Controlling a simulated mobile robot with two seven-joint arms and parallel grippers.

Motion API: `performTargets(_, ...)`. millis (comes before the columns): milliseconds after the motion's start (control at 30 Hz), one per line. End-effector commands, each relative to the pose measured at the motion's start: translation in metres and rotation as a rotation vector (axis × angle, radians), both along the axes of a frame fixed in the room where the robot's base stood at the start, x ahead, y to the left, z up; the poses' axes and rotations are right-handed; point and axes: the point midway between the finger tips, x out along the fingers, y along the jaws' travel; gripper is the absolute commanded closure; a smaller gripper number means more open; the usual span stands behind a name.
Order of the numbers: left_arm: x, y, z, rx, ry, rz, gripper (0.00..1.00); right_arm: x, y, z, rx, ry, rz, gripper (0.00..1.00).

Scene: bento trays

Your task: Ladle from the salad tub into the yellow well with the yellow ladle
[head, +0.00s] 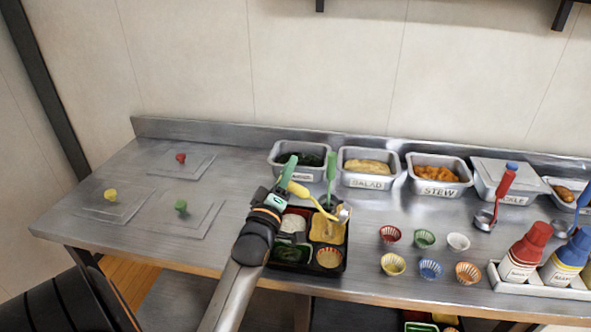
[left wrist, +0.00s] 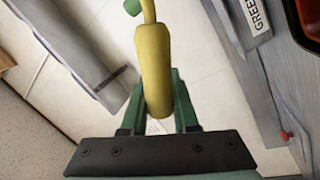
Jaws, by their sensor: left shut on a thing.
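My left gripper (head: 290,184) is shut on the handle of the yellow ladle (head: 299,189). The handle also shows between the green fingers in the left wrist view (left wrist: 153,70). The ladle slants down to the right, its metal bowl by the upper right edge of the black bento tray (head: 340,268); whether it holds food is too small to tell. The yellow well (head: 327,230) is the tray's upper right compartment and looks yellow inside. The salad tub (head: 368,181), labelled SALAD and holding pale yellow food, stands behind the tray to the right. My right gripper is not in view.
A green ladle (head: 331,167) stands upright close to the yellow one. Tubs of greens (head: 285,169) and stew (head: 437,188) flank the salad. Several small cups (head: 424,239) and a red ladle (head: 506,184) are to the right. Flat lids with knobs (head: 115,208) lie at left.

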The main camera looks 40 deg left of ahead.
Motion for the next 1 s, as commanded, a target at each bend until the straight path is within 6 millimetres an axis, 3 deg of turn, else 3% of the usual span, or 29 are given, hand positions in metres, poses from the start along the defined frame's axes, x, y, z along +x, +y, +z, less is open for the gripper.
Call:
performTargets(400,-0.01,0.017,-0.027,-0.187,-0.116,0.0,1.0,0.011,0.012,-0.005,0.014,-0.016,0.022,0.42)
performTargets(1000,-0.012,0.02,-0.031,-0.224,-0.139,0.0,1.0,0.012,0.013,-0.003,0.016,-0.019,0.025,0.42)
